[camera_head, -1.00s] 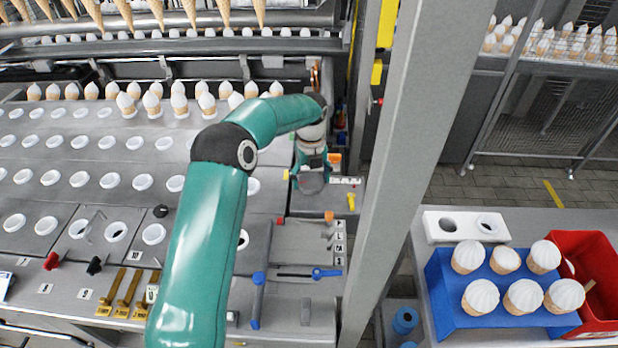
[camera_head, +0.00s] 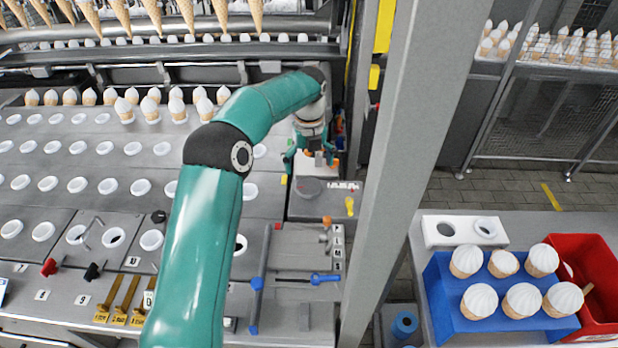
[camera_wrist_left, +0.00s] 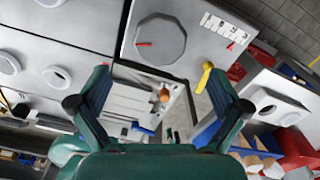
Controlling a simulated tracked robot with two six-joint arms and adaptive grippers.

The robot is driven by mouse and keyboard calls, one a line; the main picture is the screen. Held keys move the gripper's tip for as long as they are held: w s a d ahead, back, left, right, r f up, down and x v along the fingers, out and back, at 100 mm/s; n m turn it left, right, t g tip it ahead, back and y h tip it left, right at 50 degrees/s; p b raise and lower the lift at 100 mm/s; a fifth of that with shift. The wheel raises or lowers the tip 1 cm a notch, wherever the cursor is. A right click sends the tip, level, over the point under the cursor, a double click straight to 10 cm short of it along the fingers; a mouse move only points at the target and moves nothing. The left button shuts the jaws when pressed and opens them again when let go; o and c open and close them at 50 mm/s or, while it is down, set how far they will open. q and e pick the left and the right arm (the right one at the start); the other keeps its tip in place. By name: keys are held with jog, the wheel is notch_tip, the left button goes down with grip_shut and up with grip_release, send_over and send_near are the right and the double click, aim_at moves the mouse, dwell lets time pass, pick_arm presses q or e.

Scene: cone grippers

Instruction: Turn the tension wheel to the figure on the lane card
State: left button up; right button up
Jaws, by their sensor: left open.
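The tension wheel (camera_head: 309,188), a dark grey round knob, sits on a light panel right of the cone plates. It shows large at the top of the left wrist view (camera_wrist_left: 160,40), with a small red mark on its face. My left gripper (camera_head: 311,165) is open and empty, just beyond the wheel in the head view and apart from it. In the left wrist view its two fingers (camera_wrist_left: 160,74) are spread wide. A white strip with dark figures (camera_head: 342,185) lies beside the wheel; it is too small to read. I cannot pick out the lane card for certain.
A yellow lever (camera_head: 350,206) stands right of the wheel. A blue-handled bar (camera_head: 257,284) lies nearer. A grey post (camera_head: 415,150) rises on the right. Beyond it are a blue cone tray (camera_head: 447,305) and a red bin (camera_head: 603,318).

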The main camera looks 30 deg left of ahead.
aim_at(309, 185)
pick_arm(q)
jog(key=shift+r, duration=2.35)
